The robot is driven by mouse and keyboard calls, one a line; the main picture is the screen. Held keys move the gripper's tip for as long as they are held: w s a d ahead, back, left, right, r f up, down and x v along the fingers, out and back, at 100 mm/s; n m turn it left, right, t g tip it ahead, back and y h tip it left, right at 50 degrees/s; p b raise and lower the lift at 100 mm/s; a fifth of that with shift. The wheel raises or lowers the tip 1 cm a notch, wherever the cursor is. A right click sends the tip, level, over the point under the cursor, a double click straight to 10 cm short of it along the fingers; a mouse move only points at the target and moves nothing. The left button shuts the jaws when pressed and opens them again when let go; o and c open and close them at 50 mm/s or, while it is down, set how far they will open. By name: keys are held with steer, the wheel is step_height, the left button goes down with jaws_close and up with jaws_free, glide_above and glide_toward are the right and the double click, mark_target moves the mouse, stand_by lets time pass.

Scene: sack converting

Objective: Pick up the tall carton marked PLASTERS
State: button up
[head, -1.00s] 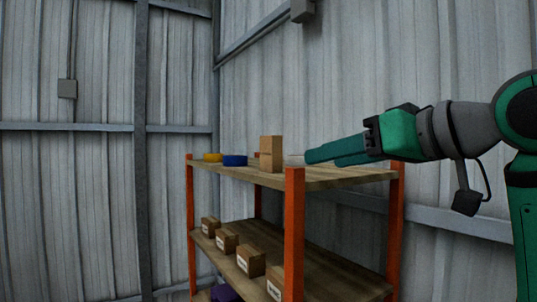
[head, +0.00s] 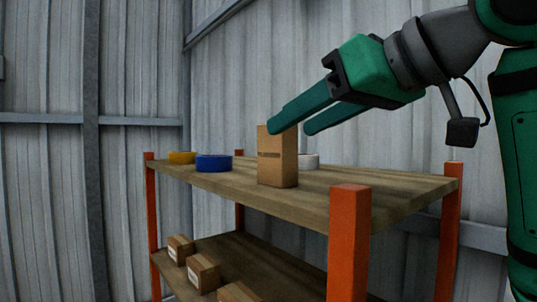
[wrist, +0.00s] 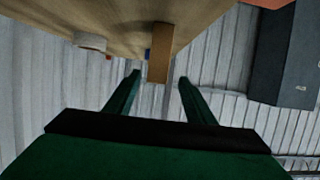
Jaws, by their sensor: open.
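A tall brown carton (head: 277,165) stands upright on the top board of the shelf rack. A dark band crosses its face, but I cannot read any lettering. My gripper (head: 290,128) is open and empty, tilted downward, with its fingertips near the carton's top in the head view. In the wrist view the carton (wrist: 159,55) shows in the gap between the two fingertips (wrist: 159,77), seemingly just beyond them. I cannot tell whether a finger touches it.
On the rack's wooden top board (head: 385,190) are a blue roll (head: 213,163), a yellow roll (head: 182,158) and a white roll (head: 310,161) near the carton. An orange post (head: 348,245) stands in front. Smaller cartons (head: 203,272) sit on the lower board.

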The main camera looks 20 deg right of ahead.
mark_target(264, 147)
steer(key=x, duration=0.4)
steer(key=shift+w, duration=0.3)
steer(key=shift+w+a+f, duration=0.3)
steer(key=shift+w+a, duration=0.05)
steer(key=shift+w, duration=0.25)
steer(key=shift+d+x, duration=0.15)
steer(key=shift+x, duration=1.05)
steer(key=shift+d+x, duration=0.15)
steer(key=shift+x, duration=1.1)
steer(key=shift+w+f, duration=0.1)
steer(key=shift+f, duration=0.1)
steer(key=c, duration=1.1)
steer(key=shift+c, duration=0.2)
